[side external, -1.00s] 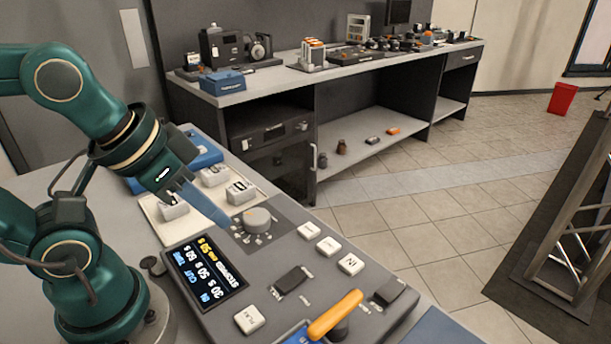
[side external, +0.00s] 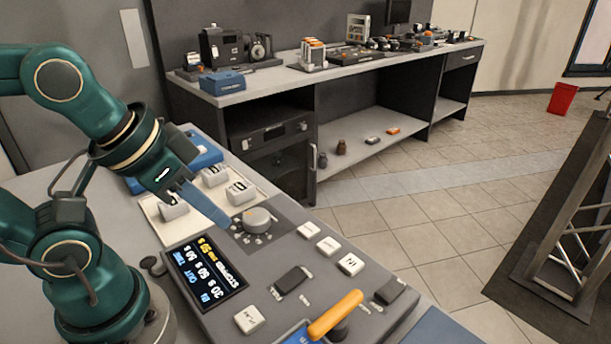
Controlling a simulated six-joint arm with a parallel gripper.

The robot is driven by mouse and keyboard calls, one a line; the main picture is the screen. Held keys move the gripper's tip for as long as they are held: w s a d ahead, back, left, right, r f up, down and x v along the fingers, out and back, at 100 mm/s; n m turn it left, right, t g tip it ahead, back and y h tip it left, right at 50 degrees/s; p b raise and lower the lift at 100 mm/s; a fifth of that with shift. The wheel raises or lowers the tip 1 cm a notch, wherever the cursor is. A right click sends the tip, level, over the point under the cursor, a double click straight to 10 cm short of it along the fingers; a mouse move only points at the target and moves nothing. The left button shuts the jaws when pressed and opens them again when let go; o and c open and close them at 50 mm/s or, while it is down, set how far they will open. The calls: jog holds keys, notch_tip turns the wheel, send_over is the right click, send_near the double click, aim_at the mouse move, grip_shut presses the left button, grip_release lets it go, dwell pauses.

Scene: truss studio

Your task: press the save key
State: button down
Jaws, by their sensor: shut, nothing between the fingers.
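The grey control panel (side external: 330,297) carries several white keys. Three of them, a first key (side external: 307,229), a second key (side external: 328,246) and a third key (side external: 351,264), stand in a row along its far right edge. A fourth white key (side external: 249,319) is near the front. More pale keys (side external: 241,192) sit on a cream plate beside my gripper. The lettering is too small to tell which is the save key. My gripper (side external: 220,219) is shut and empty, its blue fingers slanting down just left of the grey knob (side external: 257,219). I cannot tell whether the fingertips touch the panel.
A lit display (side external: 205,272) with upside-down text lies below my gripper. An orange-handled lever (side external: 336,315) and a dark switch (side external: 292,279) rise from the panel. A blue box (side external: 207,154) is behind the cream plate. A workbench (side external: 330,67) stands behind.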

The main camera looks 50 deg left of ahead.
dwell(0.9)
jog(key=w+a+r+m+t+y, duration=0.1)
jog(key=w+a+r+m+t, duration=0.15)
jog(key=w+r+t, duration=0.35)
jog(key=w+a+r+m+t+y, duration=0.1)
jog(key=w+a+r+t, duration=0.25)
jog(key=w, duration=0.45)
jog(key=w+d+f+m+g+h, duration=0.2)
jog(key=d+f+m+g+h, duration=0.2)
jog(key=f+m, duration=0.6)
jog(key=g+h, duration=0.1)
jog(key=g, duration=0.1)
jog(key=shift+d+f+g+h, duration=0.15)
jog(key=shift+f+g+h, duration=0.15)
jog(key=shift+g+h, duration=0.1)
jog(key=shift+f, duration=0.1)
